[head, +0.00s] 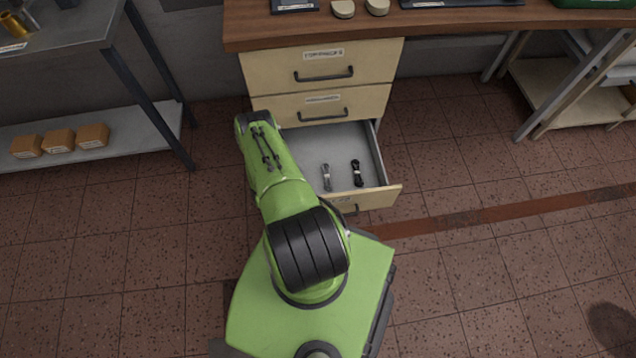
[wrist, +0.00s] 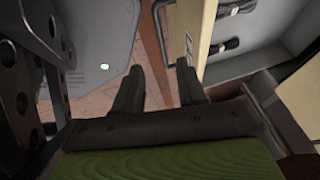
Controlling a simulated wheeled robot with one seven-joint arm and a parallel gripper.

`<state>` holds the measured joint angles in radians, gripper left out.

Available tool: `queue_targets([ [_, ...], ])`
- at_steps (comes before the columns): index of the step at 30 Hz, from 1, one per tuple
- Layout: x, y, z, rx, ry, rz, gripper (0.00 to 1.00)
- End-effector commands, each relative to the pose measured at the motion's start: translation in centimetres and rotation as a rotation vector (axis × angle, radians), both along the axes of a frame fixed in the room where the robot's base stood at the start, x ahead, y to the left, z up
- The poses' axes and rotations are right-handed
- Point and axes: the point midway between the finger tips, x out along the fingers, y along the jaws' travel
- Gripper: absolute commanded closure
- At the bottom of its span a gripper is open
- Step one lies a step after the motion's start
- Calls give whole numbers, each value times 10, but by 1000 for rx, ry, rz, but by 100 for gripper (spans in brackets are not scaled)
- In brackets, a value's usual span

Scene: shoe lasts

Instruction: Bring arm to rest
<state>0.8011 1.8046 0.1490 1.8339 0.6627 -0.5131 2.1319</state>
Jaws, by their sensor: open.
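My gripper (wrist: 157,80) shows in the wrist view with its two dark fingers apart and nothing between them. In the head view my green arm (head: 285,195) rises from my base and bends over beside the open drawer's left side; the gripper itself is hidden there. The open bottom drawer (head: 388,194) of the cabinet holds a grey bundle (head: 326,177) and a black bundle (head: 357,173), lying apart. In the wrist view the drawer front (wrist: 200,35) is just right of the fingers, with two dark items inside the drawer.
Two closed drawers (head: 322,74) sit above the open one, under a wooden worktop (head: 440,20). A grey shelf rack (head: 110,133) with several small boxes stands at left. Another rack (head: 560,95) stands at right. The tiled floor (head: 500,260) at right is largely clear.

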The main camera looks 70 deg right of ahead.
Motion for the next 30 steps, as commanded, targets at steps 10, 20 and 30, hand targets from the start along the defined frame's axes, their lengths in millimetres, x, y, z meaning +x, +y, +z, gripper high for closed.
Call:
queue_targets([
  [10, 3, 5, 11, -1, 0, -1, 60],
  [20, 3, 5, 11, -1, 0, -1, 60],
  [30, 91, -37, 108, 1, 13, 238, 60],
])
